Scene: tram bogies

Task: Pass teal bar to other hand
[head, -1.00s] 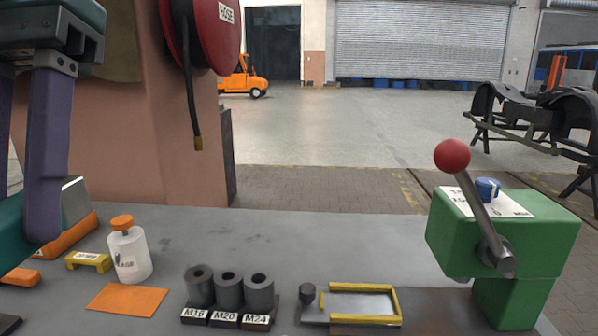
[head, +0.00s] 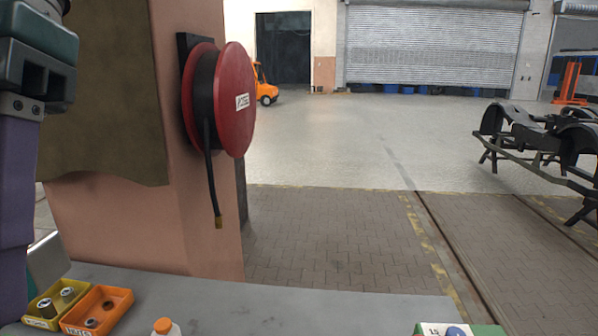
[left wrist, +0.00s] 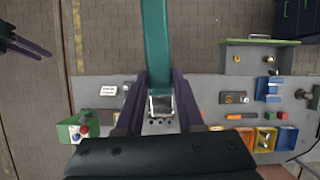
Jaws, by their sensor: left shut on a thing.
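The teal bar (left wrist: 156,45) runs from the top edge of the left wrist view down between the purple fingers of my left gripper (left wrist: 160,88). The left gripper is shut on it, near the bar's lower end in that view. The dark and purple fingers of my right gripper (left wrist: 30,46) show at the upper left of the left wrist view, apart from the bar. Their opening is unclear.
A grey bench (head: 250,300) lies low, with yellow (head: 45,310) and orange bins (head: 112,303) at left. A red hose reel (head: 235,100) hangs on a pink column (head: 190,225).

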